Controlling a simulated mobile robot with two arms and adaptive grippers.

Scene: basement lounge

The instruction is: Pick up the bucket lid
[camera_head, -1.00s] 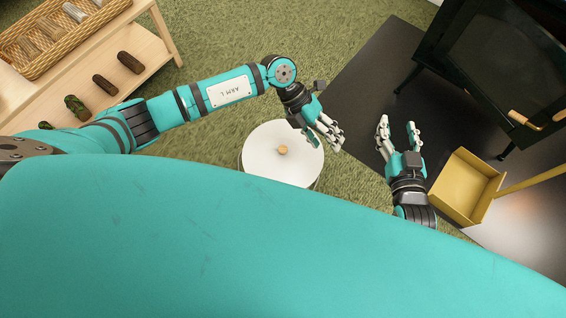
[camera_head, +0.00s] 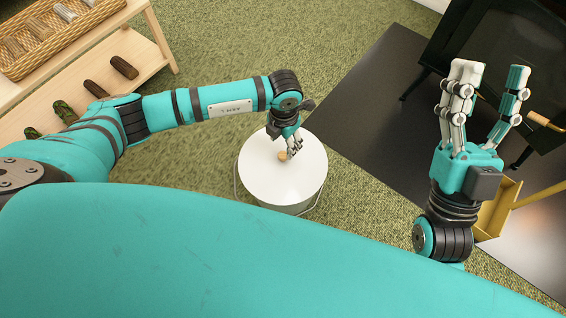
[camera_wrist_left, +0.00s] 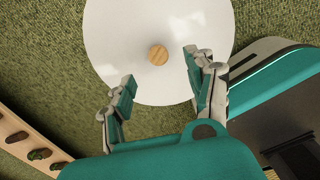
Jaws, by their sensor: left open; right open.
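The white round bucket lid (camera_head: 262,178) with a small wooden knob (camera_head: 282,155) sits on the bucket (camera_head: 298,208), which stands on the carpet. My left gripper (camera_head: 288,150) is open above the lid, with its fingers pointing down close to the knob. In the left wrist view, the lid (camera_wrist_left: 190,25) fills the upper middle and the knob (camera_wrist_left: 157,54) lies beyond the open fingertips (camera_wrist_left: 160,70), with nothing between them. My right gripper (camera_head: 490,80) is open and empty, raised at the right with its fingers pointing up the picture.
A wooden shelf (camera_head: 150,75) with a wicker basket (camera_head: 60,35) and several dark logs stands at the upper left. A black stove (camera_head: 490,45) stands on a dark floor plate (camera_head: 365,100) at the right. A yellow dustpan (camera_head: 497,212) is partly hidden by my right arm.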

